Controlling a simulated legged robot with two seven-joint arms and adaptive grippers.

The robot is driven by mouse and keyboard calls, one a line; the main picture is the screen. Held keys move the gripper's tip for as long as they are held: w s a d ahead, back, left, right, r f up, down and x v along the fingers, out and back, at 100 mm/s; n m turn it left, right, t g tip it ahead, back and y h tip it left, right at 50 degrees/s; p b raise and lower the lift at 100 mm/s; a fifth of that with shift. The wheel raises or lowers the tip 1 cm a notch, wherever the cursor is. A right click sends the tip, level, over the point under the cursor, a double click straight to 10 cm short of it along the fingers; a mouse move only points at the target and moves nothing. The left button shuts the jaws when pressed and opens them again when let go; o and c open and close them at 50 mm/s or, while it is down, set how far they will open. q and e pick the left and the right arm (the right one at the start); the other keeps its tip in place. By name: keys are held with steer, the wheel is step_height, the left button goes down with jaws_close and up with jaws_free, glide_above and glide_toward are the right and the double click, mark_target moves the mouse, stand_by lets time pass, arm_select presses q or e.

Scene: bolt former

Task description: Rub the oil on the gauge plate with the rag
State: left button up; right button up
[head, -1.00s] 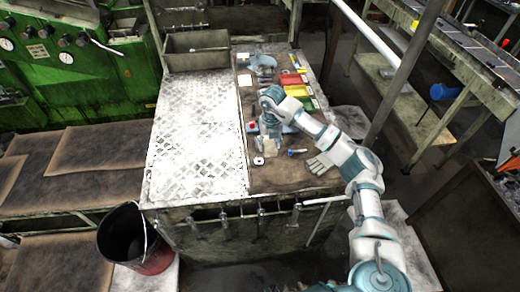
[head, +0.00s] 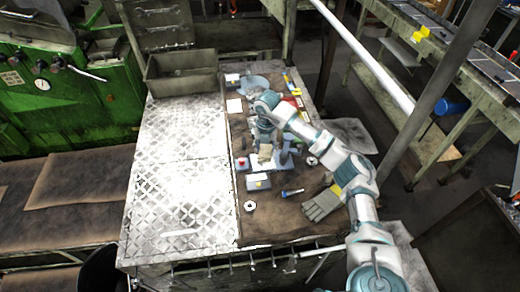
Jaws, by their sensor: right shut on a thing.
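My right gripper (head: 264,143) comes in from the right, over the brown bench top. It is shut on a small beige cloth, which looks like the rag (head: 265,154). The rag hangs just below the fingers. A flat blue-grey piece, which may be the gauge plate (head: 287,163), lies under and beside the rag, partly hidden by the gripper and arm. I cannot tell whether the rag touches it. No oil can be made out at this size. My left gripper is not in view.
A metal bin (head: 181,80) stands at the back left. The bare tread plate (head: 180,150) is clear.

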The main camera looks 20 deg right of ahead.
steer(key=shift+a+f, duration=0.1)
steer(key=shift+f, duration=0.3)
steer(key=f+b, duration=0.1)
steer(key=a+f+b, duration=0.1)
steer(key=f+b, duration=0.1)
steer(key=shift+a+f, duration=0.3)
steer(key=shift+a, duration=0.05)
steer(key=shift+a+f+b, duration=0.1)
steer(key=shift+f+b, duration=0.25)
steer(key=shift+b, duration=0.1)
steer(key=shift+f, duration=0.25)
steer(key=shift+d, duration=0.7)
steer(key=shift+a, duration=0.55)
steer(key=shift+f+b, duration=0.2)
steer(key=shift+b, duration=0.1)
